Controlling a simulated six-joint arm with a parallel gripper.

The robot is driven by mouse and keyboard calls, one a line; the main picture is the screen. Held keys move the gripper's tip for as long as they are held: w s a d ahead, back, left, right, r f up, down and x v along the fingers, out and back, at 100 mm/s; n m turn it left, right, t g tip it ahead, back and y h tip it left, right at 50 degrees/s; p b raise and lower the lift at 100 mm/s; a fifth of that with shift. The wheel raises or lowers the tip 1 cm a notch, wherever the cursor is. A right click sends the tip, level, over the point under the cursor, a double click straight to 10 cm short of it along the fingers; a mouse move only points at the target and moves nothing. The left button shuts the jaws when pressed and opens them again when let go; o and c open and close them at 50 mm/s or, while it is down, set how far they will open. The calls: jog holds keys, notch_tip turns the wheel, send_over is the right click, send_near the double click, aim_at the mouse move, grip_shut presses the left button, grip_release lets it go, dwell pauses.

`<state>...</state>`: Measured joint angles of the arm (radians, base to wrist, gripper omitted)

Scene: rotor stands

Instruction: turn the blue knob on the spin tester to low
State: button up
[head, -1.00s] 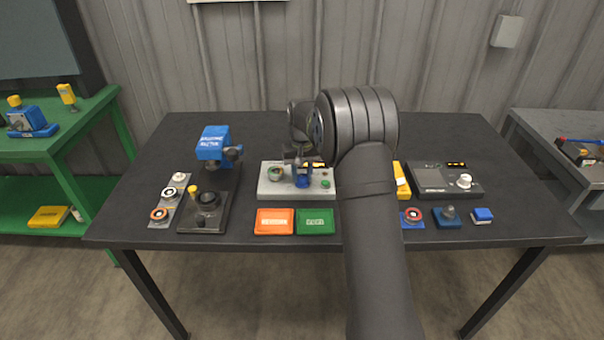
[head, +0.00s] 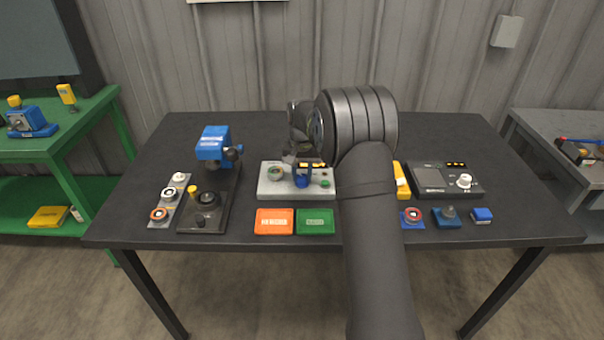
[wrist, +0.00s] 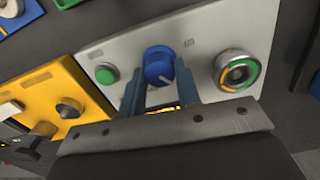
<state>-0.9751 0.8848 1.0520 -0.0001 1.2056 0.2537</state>
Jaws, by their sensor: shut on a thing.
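The spin tester (head: 262,190) is a light grey box at the middle of the table. Its blue knob (head: 302,182) sits between a round dial (head: 275,172) and a green button (head: 325,184). In the wrist view the blue knob (wrist: 158,64) shows a pale pointer line toward the lower right of that picture. My gripper (wrist: 160,76) has one finger on each side of the knob and is shut on it. Small marks on the panel are too small to read. In the head view my wrist hides part of the tester's back.
Orange (head: 274,221) and green (head: 315,221) boxes lie in front of the tester. A yellow device (wrist: 65,100) stands close beside it. A blue-headed stand (head: 213,145) is at left, and a dark device with a white knob (head: 465,181) at right.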

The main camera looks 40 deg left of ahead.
aim_at(302, 176)
jog(key=o, duration=1)
notch_tip(302, 176, up, 18)
jog(key=shift+f, duration=0.2)
jog(key=shift+f, duration=0.1)
notch_tip(302, 176, down, 17)
jog(key=shift+f, duration=0.2)
dwell(0.4)
